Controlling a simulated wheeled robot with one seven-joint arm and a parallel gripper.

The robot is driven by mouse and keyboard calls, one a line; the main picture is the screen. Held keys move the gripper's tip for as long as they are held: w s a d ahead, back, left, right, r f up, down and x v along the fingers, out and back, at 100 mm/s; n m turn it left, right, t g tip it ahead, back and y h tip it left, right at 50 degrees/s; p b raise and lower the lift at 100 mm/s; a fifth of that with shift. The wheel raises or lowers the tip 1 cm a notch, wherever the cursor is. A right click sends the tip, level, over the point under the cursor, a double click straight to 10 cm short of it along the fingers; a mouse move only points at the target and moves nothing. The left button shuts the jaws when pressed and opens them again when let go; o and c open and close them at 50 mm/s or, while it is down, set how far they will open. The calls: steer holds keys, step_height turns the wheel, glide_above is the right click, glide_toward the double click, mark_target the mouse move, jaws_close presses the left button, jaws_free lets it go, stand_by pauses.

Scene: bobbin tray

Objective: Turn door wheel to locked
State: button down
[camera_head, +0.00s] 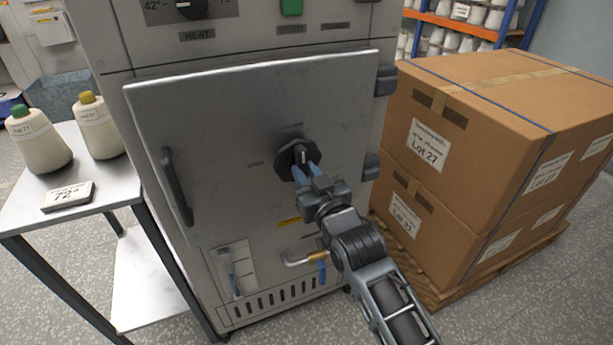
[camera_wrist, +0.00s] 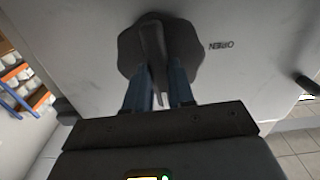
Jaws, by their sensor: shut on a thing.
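The door wheel (camera_head: 297,157) is a dark, lobed knob with a raised grip bar, on the grey metal cabinet door (camera_head: 228,125). In the wrist view the door wheel (camera_wrist: 187,42) fills the top middle, and the word OPEN stands beside it on the right. My gripper (camera_head: 306,172) has blue fingers and is shut on the wheel's grip bar. In the wrist view my gripper (camera_wrist: 160,88) has one finger on each side of the bar. The other markings around the wheel are too small to read. The door looks closed or nearly so; I cannot tell which.
A dark door handle (camera_head: 177,187) stands out on the left. A brass valve with a blue lever (camera_head: 321,270) is below the door. A side table (camera_head: 95,190) with two yarn cones stands left. Stacked cartons (camera_head: 480,140) on a pallet stand close on the right.

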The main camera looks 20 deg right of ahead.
steer(key=shift+m, duration=0.4)
steer(key=c, duration=1)
jaws_free()
steer(key=shift+o, duration=0.2)
steer(key=shift+s, duration=0.1)
steer(key=s, duration=0.7)
steer(key=shift+s+b, duration=0.3)
